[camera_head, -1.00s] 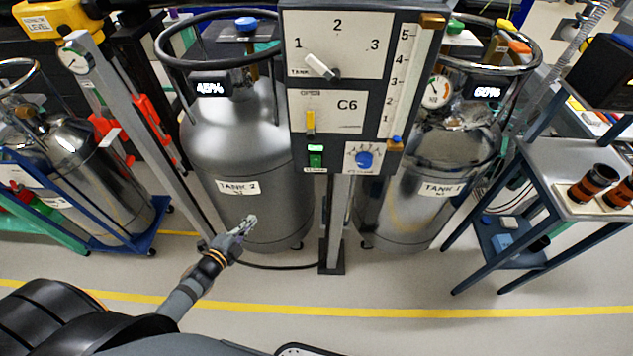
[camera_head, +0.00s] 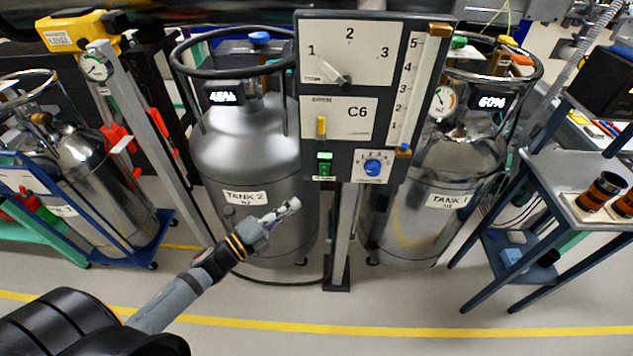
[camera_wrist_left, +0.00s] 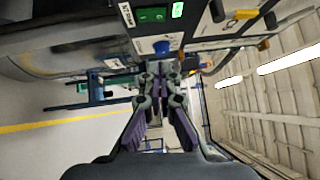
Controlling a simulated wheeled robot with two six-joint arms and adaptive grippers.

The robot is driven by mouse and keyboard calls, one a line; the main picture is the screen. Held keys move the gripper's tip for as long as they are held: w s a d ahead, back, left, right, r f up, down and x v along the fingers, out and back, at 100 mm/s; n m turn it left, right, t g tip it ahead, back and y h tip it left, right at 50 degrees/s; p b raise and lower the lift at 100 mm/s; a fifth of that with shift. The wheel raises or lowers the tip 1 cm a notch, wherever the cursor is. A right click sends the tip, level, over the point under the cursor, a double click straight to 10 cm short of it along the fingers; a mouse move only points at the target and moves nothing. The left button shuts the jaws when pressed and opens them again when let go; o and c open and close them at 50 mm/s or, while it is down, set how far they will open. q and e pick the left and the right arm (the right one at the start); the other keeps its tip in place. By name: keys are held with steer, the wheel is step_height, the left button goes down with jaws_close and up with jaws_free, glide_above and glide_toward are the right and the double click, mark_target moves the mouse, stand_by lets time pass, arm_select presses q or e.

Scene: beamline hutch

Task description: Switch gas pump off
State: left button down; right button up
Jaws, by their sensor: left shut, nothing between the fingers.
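The grey control panel (camera_head: 349,52) stands on a post between two tanks. Its green rocker switch (camera_head: 325,163) sits at the lower left, beside a blue dial (camera_head: 373,167). The green switch (camera_wrist_left: 153,14) also shows at the top of the left wrist view, with a lit green display (camera_wrist_left: 178,9) next to it. My left gripper (camera_head: 288,208) is shut and empty, below and left of the switch and apart from the panel. Its fingers (camera_wrist_left: 160,75) fill the middle of the left wrist view. My right gripper is not in view.
Tank 2 (camera_head: 250,150) stands behind my left gripper, and tank 1 (camera_head: 450,215) is right of the post. A blue-legged table (camera_head: 560,185) with dark cylinders is at the right. The floor in front of the tanks is clear.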

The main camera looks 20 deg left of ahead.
arm_select(q)
steer(key=w+f+b, duration=0.1)
steer(key=b, duration=0.1)
steer(key=p, duration=0.3)
glide_toward(328, 167)
steer(key=d, duration=0.3)
steer(key=w, duration=0.5)
steer(key=shift+a, duration=0.15)
steer(key=shift+r, duration=0.1)
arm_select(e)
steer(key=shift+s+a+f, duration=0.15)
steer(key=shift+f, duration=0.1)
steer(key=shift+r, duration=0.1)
